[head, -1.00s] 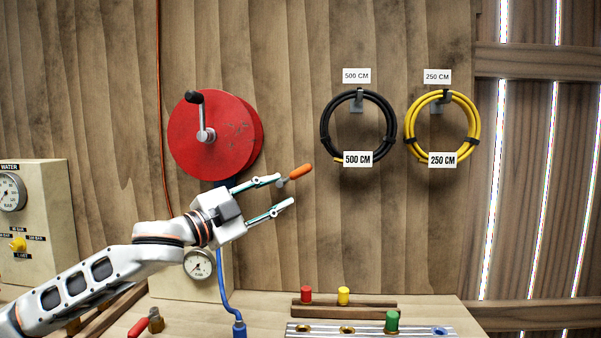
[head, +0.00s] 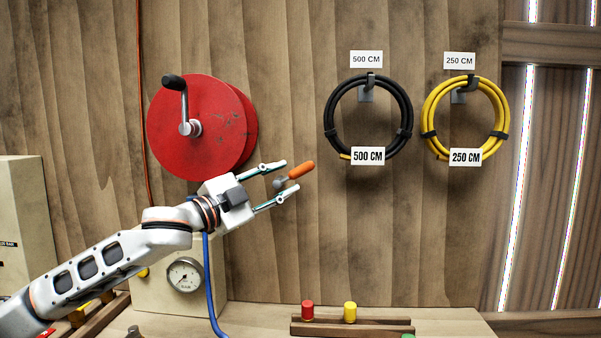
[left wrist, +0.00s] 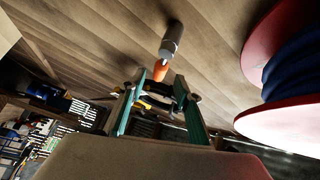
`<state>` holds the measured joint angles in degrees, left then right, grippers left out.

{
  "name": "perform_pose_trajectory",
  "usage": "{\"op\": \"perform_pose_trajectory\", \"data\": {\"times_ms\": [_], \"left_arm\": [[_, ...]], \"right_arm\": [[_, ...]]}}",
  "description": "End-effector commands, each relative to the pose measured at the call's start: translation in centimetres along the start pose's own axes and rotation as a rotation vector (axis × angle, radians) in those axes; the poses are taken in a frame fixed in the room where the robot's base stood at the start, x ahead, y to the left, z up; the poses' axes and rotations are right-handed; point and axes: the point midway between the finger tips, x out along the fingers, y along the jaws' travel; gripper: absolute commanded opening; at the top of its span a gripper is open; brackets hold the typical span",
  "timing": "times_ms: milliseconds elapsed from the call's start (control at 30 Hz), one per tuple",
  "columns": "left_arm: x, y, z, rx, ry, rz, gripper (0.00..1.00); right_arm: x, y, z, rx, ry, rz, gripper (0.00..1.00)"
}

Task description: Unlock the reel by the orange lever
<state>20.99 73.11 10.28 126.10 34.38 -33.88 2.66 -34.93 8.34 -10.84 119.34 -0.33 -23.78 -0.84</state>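The orange lever (head: 300,169) sticks out from the wooden wall on a short grey base, right of and below the red reel (head: 205,125). The reel has a crank with a black knob. My left gripper (head: 289,178) is open, with one fingertip on either side of the lever's grey base in the head view. In the left wrist view the lever's orange end (left wrist: 160,71) shows between the tips of the open left gripper (left wrist: 161,84). I cannot tell whether a finger touches it. The reel's red flanges and blue hose (left wrist: 294,70) are at the right there. My right gripper is not in view.
A black hose coil (head: 327,125) and a yellow hose coil (head: 427,115) hang on the wall to the right. A pressure gauge (head: 185,274) and a blue hose (head: 210,285) are below the gripper. Red and yellow pegs stand on a wooden rack (head: 340,327).

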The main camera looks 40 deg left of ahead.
Motion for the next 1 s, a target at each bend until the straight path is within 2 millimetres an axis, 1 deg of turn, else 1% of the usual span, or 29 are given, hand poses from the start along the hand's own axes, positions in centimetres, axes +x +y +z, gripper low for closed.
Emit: {"op": "perform_pose_trajectory", "data": {"times_ms": [167, 433, 567, 733, 1000], "left_arm": [[1.0, -0.1, -0.1, 0.003, 0.001, -0.002, 0.33], [2.8, -0.3, -0.1, -0.001, 0.001, -0.005, 0.33], [3.8, -0.2, -0.3, 0.001, 0.004, -0.002, 0.33], [5.2, -0.2, 0.0, -0.001, 0.000, -0.003, 0.33], [6.2, 0.0, -0.1, 0.002, 0.000, 0.001, 0.33]], "right_arm": [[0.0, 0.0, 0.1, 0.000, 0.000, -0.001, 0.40], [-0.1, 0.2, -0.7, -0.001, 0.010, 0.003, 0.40], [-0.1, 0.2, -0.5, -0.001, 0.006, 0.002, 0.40], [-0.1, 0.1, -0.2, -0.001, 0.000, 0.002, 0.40], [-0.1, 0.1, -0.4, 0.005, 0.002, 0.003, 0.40]]}}
